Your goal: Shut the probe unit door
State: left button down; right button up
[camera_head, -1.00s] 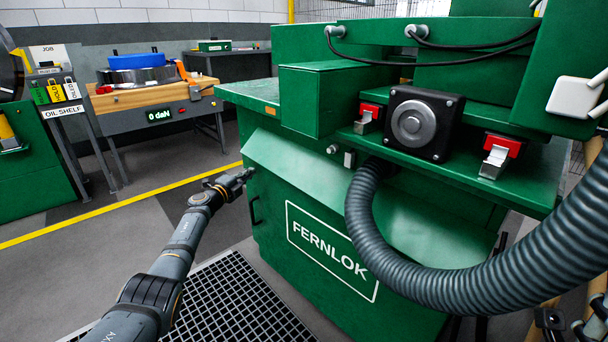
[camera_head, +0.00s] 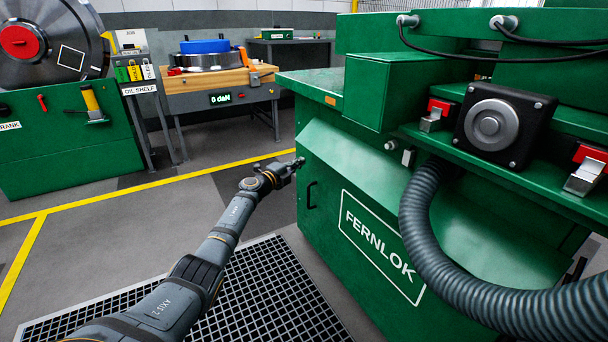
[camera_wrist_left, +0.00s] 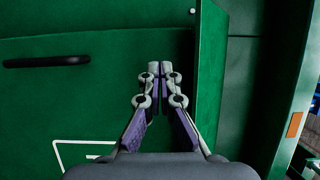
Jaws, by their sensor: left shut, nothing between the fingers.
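The green machine cabinet marked FERNLOK (camera_head: 381,238) stands right of centre in the head view. Its front panel carries a black bar handle (camera_head: 311,195) near the left edge. The handle also shows in the left wrist view (camera_wrist_left: 46,61), left of my fingers. No label marks this panel as the probe unit door, and I cannot tell whether it stands slightly ajar. My left gripper (camera_head: 299,162) is at the cabinet's upper left front corner. In the wrist view its fingers (camera_wrist_left: 160,70) are together and empty, over the panel near its edge; contact is unclear. My right gripper is not in view.
A ribbed grey hose (camera_head: 430,240) hangs across the cabinet's right side. A dark floor grating (camera_head: 270,300) lies below my left arm. A wooden-topped bench (camera_head: 220,80) and an oil shelf (camera_head: 138,75) stand behind. Open floor lies left of the cabinet.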

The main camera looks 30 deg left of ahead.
pick_arm(q)
jog(key=s+a, duration=0.1)
jog(key=s, duration=0.9)
jog(key=shift+a+r, duration=0.15)
jog(key=shift+a, duration=0.05)
jog(key=shift+s, duration=0.15)
